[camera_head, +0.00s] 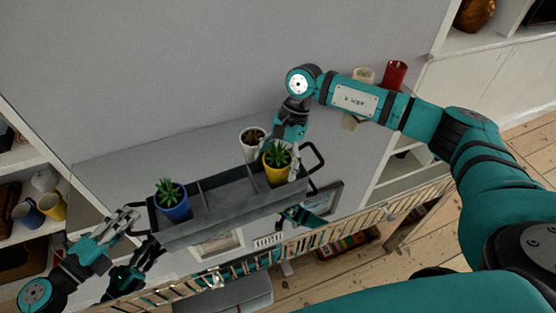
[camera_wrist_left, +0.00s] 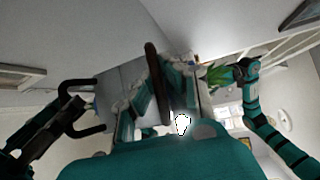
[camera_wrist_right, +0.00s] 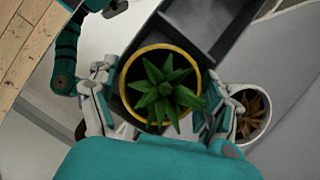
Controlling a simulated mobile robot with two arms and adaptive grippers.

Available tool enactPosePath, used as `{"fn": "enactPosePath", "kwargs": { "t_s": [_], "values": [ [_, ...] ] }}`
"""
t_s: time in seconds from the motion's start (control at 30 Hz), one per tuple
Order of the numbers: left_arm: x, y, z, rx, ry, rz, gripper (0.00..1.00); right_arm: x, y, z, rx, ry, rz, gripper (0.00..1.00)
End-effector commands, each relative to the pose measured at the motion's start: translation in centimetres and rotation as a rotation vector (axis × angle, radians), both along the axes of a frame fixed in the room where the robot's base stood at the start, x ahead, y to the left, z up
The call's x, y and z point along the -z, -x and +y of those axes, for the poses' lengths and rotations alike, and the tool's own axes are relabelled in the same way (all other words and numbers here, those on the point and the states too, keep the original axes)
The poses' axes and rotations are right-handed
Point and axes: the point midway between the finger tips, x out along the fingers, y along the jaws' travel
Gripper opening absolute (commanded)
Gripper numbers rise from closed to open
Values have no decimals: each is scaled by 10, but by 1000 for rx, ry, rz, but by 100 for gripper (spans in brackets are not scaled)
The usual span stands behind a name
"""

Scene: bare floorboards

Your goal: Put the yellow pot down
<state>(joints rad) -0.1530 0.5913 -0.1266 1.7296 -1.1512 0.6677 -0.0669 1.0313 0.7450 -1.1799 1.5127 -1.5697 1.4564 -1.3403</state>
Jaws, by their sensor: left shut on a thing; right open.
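The yellow pot (camera_head: 278,172) with a green succulent is at the right end compartment of a dark grey tray (camera_head: 235,205). My right gripper (camera_head: 283,150) is at the pot. In the right wrist view its open fingers (camera_wrist_right: 163,112) are on either side of the yellow pot (camera_wrist_right: 127,78); I cannot tell whether they touch it. My left gripper (camera_head: 130,220) is at the tray's left end, shut on the tray, apparently at its handle. The contact is partly hidden. The pot's base is hidden by the tray wall.
A blue pot (camera_head: 172,208) with a succulent stands in the tray's left compartment. A white pot (camera_head: 251,140) stands just behind the tray, close to my right gripper (camera_wrist_right: 163,112). Red (camera_head: 395,74) and cream (camera_head: 363,76) cylinders stand further right. The grey surface behind the tray is largely clear.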

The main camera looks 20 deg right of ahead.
Motion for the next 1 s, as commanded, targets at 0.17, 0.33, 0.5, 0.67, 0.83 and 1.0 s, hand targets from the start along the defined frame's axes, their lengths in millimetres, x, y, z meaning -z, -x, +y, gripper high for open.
{"fn": "enactPosePath", "kwargs": {
  "t_s": [0.17, 0.33, 0.5, 0.67, 0.83, 1.0],
  "values": [
    [6, 3, 0, 1, -3, 14, 0, -14, -3, -4, 2, -1, -5, 82],
    [6, 3, 0, 1, -3, 14, 0, -46, -9, -16, 1, -2, -6, 82],
    [7, 3, 0, 1, -3, 14, 0, -79, -15, -29, 2, -1, -4, 82],
    [7, 3, 0, 1, -3, 14, 0, -102, -18, -38, 1, -1, -2, 82],
    [7, 3, 0, 2, -3, 14, 0, -113, -20, -42, -1, -1, -1, 82],
    [7, 3, 0, 2, -3, 14, 0, -114, -20, -43, -1, -1, -1, 82]
  ]
}}
